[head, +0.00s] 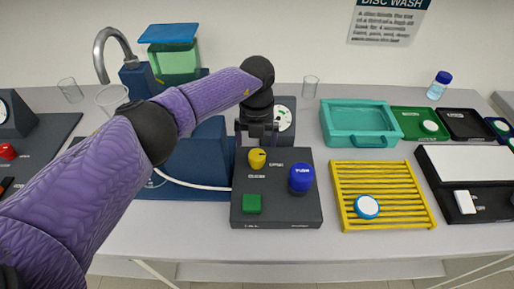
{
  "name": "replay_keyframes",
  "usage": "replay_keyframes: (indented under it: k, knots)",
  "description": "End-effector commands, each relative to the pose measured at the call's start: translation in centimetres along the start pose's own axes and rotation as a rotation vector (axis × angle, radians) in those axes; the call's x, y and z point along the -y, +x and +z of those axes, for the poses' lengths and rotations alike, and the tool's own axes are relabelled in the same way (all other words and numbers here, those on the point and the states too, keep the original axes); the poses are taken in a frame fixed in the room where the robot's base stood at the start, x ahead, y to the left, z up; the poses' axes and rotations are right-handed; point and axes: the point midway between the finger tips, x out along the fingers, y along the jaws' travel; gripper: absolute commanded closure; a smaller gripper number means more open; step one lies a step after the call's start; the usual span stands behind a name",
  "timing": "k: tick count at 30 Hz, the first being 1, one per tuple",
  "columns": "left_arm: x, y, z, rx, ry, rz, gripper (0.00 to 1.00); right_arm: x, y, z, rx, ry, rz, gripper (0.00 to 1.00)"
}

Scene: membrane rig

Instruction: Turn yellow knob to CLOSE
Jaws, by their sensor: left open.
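The yellow knob (257,158) stands at the upper left of a dark control panel (275,212) in the head view. Small white labels lie beside and below it, too small to read. A blue knob (300,178) and a green square button (252,204) share the panel. My left gripper (257,140) points down just above and behind the yellow knob, with its fingers apart. I cannot tell whether a finger touches the knob. My right gripper is out of view.
A gauge (284,118) stands behind the panel. A yellow rack (385,185) with a round white-and-blue disc (367,206) lies to the right. A teal tray (358,122) is behind it. A white tube (190,183) runs left of the panel. Clear glasses (310,87) stand at the back.

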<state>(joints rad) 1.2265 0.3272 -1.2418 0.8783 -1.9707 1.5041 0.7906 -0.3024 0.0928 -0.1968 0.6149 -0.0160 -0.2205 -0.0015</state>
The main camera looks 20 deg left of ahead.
Motion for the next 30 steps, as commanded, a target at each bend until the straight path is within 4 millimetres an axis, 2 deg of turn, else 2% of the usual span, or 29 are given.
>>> replay_keyframes:
  k: [1,6,10,17,30]
  knots:
    - [0.0,1.6,-0.1,-0.004,0.000,0.002,0.02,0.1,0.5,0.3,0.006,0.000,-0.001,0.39]
    - [0.1,4.7,-0.1,-0.002,0.001,-0.002,0.02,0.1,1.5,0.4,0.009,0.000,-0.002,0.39]
    - [0.1,5.5,-0.1,0.000,0.002,-0.003,0.02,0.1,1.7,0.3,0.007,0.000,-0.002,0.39]
    - [0.1,5.5,0.0,0.000,0.003,-0.004,0.02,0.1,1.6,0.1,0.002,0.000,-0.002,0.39]
    - [0.1,5.5,0.0,0.000,0.003,-0.005,0.95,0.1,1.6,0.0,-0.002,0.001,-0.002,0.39]
